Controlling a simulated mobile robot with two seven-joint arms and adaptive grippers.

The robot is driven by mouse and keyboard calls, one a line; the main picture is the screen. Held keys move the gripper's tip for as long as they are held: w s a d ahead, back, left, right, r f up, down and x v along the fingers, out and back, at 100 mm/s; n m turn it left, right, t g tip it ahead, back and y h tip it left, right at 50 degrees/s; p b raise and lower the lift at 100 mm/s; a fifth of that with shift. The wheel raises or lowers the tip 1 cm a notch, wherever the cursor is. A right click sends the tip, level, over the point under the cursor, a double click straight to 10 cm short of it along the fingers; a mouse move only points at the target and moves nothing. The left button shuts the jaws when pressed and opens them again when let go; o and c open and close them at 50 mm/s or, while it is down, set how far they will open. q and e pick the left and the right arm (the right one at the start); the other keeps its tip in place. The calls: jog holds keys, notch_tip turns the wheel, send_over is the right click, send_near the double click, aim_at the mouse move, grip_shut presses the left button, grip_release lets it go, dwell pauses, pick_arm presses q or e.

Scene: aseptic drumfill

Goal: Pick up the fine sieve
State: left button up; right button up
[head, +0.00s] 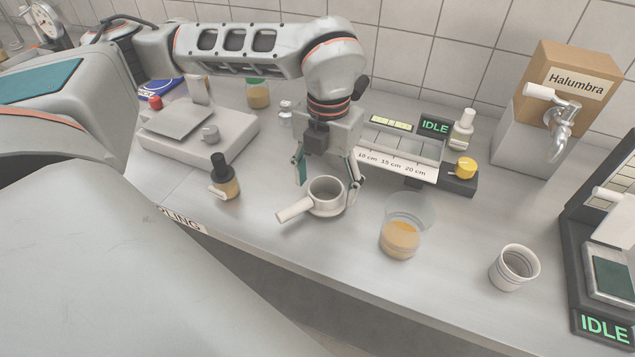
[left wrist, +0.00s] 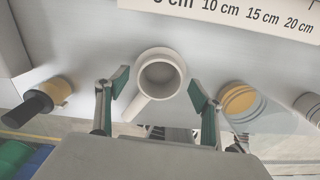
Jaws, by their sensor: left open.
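The fine sieve is most likely the pale round cup with a straight handle (head: 324,194) on the steel bench; its mesh cannot be made out. Its handle points to the lower left in the head view. It also shows between my fingers in the left wrist view (left wrist: 160,76). My left gripper (head: 328,178) is open, pointing down over the cup, with one finger on either side. In the left wrist view the fingers (left wrist: 157,92) stand apart from the cup's wall, with gaps on both sides. My right gripper is not in view.
A white cup (head: 514,268) is farther right. Behind are a ruler-marked device (head: 398,164) and a grey scale (head: 196,140). The bench front is clear.

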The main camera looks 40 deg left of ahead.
pick_arm(q)
jog(key=shift+f, duration=0.2)
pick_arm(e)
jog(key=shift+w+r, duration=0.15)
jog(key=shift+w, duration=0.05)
pick_arm(q)
jog(key=c, duration=1.2)
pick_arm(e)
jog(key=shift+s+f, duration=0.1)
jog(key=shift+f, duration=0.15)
